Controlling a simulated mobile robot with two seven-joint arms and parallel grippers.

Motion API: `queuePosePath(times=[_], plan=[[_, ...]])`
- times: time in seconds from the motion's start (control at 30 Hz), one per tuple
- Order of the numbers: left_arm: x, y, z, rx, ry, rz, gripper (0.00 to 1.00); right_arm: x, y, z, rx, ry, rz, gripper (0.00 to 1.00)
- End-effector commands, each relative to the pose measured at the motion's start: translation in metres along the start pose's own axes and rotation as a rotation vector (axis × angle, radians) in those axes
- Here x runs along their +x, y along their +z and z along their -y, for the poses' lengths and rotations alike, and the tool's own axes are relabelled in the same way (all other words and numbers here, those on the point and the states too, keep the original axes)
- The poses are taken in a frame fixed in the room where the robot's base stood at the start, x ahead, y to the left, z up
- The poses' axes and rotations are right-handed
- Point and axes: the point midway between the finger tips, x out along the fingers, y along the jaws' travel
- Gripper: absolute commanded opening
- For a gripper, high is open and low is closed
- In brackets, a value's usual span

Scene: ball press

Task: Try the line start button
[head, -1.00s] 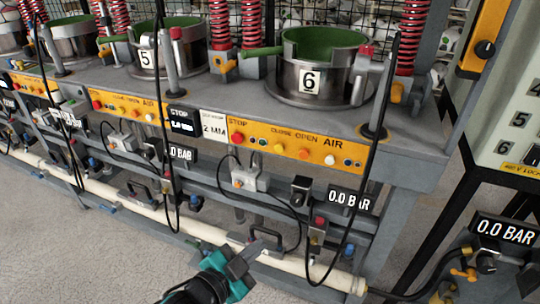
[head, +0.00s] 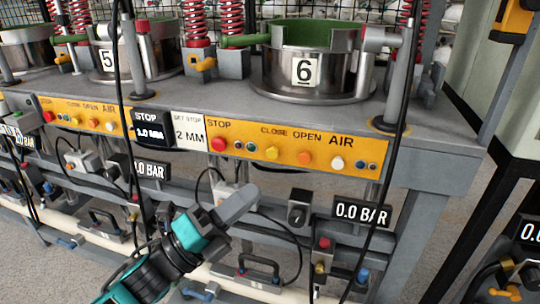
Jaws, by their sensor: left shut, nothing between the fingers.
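My left gripper (head: 240,203) is shut and empty, its grey fingers pointing up and right, below the station 6 orange panel (head: 313,149) and apart from it. That panel has a red STOP button (head: 218,144), a yellow button (head: 271,153) under CLOSE, an orange one (head: 304,158) under OPEN and a white one (head: 337,162) near AIR. I can read no line start label. Behind the fingers is a small grey box (head: 226,189), partly hidden. My right gripper is not in view.
Steel pots numbered 5 (head: 110,57) and 6 (head: 310,76) stand on the grey bench (head: 400,112). A black hose (head: 390,150) hangs in front at the right. A 0.0 BAR display (head: 361,212) and a black knob box (head: 300,207) sit under the panel.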

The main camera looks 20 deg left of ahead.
Motion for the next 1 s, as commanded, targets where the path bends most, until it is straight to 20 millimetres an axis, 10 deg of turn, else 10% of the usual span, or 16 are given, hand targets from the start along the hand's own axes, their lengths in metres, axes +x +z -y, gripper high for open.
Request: queuePosePath(times=[1.0], plan=[[0.061,0.044,-0.046,-0.005,0.002,0.003,0.00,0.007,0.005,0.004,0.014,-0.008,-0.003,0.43]])
